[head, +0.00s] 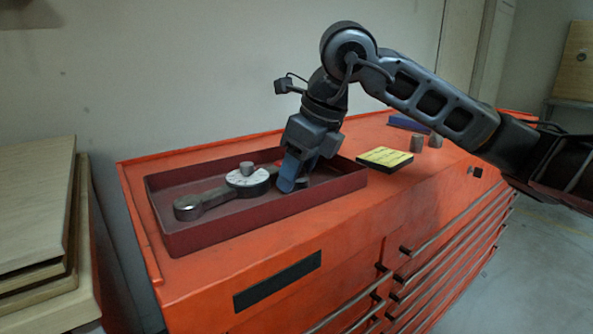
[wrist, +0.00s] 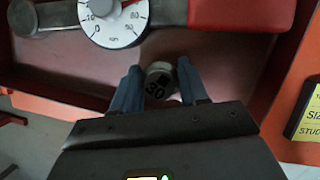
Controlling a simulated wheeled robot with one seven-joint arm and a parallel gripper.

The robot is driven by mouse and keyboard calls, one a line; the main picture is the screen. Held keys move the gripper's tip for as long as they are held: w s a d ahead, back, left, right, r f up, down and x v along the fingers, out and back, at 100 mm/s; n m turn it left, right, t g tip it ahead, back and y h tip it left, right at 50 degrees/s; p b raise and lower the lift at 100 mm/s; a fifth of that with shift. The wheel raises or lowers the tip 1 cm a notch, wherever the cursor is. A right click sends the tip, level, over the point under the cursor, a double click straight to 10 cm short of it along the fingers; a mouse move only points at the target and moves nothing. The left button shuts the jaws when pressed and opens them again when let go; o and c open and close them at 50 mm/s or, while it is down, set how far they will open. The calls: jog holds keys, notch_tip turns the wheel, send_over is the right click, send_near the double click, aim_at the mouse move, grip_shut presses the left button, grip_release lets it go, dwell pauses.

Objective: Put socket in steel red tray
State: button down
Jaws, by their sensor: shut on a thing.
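The steel red tray (head: 218,232) is a long, shallow dark red box on top of an orange tool cabinet. My gripper (head: 287,184) points down inside the tray's right part. In the wrist view my gripper (wrist: 160,90) is shut on a grey steel socket (wrist: 157,80) marked 30, with a blue finger on each side. In the head view the fingers hide the socket. I cannot tell whether it touches the tray floor. The tray's inside (wrist: 75,65) also shows around it in the wrist view.
A torque wrench (head: 207,199) with a round white dial (wrist: 115,20) lies in the tray, close by my gripper. Two more sockets (head: 426,142), a yellow card (head: 385,158) and a blue item (head: 408,124) are on the cabinet top (head: 350,205) to the right.

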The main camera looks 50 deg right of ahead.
jog(key=shift+f, duration=0.2)
jog(key=c, duration=0.6)
grip_release()
jog(key=shift+r, duration=0.1)
jog(key=shift+r, duration=0.1)
jog(key=shift+r, duration=0.2)
jog(key=v, duration=1.1)
jog(key=shift+s+r+p, duration=0.15)
jog(key=shift+r+p, duration=0.15)
jog(key=shift+p, duration=0.05)
jog(key=shift+a, duration=0.1)
